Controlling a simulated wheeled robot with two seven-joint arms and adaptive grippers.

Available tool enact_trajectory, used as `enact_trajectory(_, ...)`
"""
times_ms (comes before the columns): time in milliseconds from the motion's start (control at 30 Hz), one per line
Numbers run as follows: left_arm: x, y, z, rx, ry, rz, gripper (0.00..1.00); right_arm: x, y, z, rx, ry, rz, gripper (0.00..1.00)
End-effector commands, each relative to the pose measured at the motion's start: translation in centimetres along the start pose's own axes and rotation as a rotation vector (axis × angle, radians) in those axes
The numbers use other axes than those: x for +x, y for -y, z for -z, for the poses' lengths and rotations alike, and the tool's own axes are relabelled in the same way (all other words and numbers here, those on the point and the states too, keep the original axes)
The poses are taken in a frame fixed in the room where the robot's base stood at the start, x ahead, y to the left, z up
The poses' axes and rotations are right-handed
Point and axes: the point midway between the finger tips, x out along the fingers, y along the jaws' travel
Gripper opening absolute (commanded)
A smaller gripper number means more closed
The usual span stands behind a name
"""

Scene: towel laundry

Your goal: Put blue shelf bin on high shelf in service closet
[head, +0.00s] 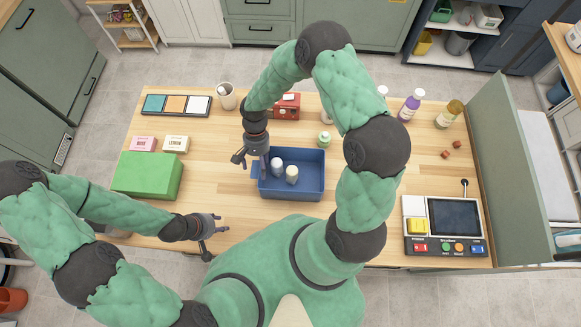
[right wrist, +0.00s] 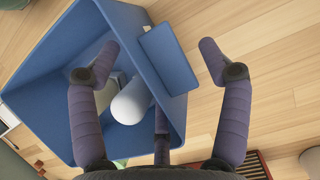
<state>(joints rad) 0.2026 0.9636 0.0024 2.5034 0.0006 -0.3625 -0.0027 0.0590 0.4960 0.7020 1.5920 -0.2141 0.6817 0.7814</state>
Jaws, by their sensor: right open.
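The blue shelf bin (head: 308,193) sits upright on the wooden table, near its middle. It holds a white and a cream rounded item, and a flat blue tab stands out from its left wall. My right gripper (head: 256,160) is at that wall, open. In the right wrist view my right gripper (right wrist: 158,62) has one finger over the bin's inside and the other outside, with the blue shelf bin's wall and tab (right wrist: 168,58) between them. My left gripper (head: 214,235) is open and empty near the table's front edge, left of the bin. I cannot tell which furniture is the service closet.
A green box (head: 147,176) lies left, a red box (head: 286,106) behind the bin, and a control panel (head: 445,232) at the right. Bottles (head: 410,104) stand at the back right. Dark blue shelving (head: 462,30) holding containers stands beyond the table. Table right of the bin is partly hidden by my arm.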

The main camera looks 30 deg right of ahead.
Motion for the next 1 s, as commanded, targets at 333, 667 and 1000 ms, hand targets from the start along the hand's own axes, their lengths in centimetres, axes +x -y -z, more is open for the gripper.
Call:
enact_trajectory(333, 0.81, 0.29, 0.03, 0.0, 0.0, 0.0, 0.4, 1.74, 0.04, 0.06, 0.0, -0.001, 0.001, 0.78)
enact_trajectory(667, 0.81, 0.29, 0.03, 0.0, 0.0, 0.0, 0.4, 1.7, 0.05, 0.07, 0.0, -0.001, 0.001, 0.0)
enact_trajectory(1000, 0.57, 0.2, 0.02, 0.0, 0.0, 0.0, 0.4, 1.32, 0.06, -0.07, 0.0, -0.002, 0.001, 0.0)
